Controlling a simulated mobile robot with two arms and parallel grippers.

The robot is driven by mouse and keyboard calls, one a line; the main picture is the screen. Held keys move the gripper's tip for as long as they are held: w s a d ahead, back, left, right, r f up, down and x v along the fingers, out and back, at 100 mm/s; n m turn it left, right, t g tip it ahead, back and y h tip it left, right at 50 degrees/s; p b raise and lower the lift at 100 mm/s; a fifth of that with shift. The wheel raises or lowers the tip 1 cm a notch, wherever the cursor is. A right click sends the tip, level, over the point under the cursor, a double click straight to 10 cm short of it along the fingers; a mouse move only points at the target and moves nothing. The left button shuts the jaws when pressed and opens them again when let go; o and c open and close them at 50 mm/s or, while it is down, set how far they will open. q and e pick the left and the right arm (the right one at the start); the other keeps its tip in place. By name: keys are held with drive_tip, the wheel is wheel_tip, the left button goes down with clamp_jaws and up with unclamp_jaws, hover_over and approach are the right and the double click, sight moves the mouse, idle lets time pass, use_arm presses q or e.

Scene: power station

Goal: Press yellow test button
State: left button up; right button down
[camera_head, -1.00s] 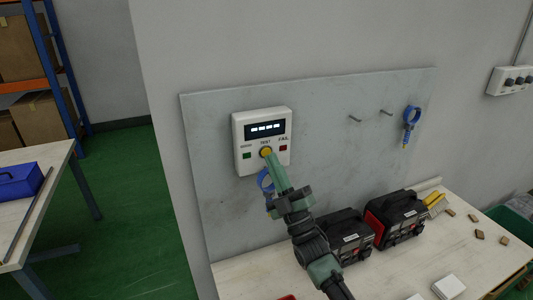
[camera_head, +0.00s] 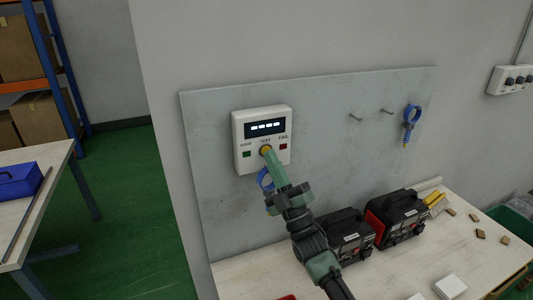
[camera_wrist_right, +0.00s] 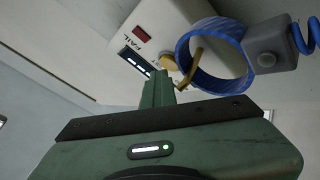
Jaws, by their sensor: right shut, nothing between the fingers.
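The white test box (camera_head: 241,160) hangs on the grey wall panel, with a lit display, a green square on the left and a red square on the right. The yellow test button (camera_head: 265,149) sits low in its middle, under the word TEST. My right gripper (camera_head: 270,156) is shut and empty, its tip at the button and partly covering it. In the right wrist view the yellow button (camera_wrist_right: 168,62) shows just beyond the shut fingers (camera_wrist_right: 157,88). I cannot tell whether they touch or whether the button is pushed in. My left gripper is not in view.
A blue ring lead (camera_head: 264,178) hangs just below the box, and its ring (camera_wrist_right: 215,88) is close beside my fingers. Black-and-red devices (camera_head: 396,216) stand on the bench (camera_head: 420,265). Another blue lead (camera_head: 410,115) hangs at the right of the panel.

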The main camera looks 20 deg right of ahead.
drive_tip(key=shift+w+b, duration=0.4)
drive_tip(key=shift+b, duration=0.05)
idle(1.2)
drive_tip(key=shift+f, duration=0.15)
drive_tip(key=shift+s+f, duration=0.1)
drive_tip(key=shift+s, duration=0.1)
drive_tip(key=shift+s+a+f, duration=0.15)
drive_tip(key=shift+s, duration=0.25)
drive_tip(key=shift+p, duration=0.3)
drive_tip(key=s+p, duration=0.1)
drive_tip(key=s, duration=0.1)
drive_tip(key=s+p, duration=0.1)
drive_tip(key=s, duration=0.2)
drive_tip(key=shift+a+r, duration=0.15)
drive_tip(key=shift+r, duration=0.05)
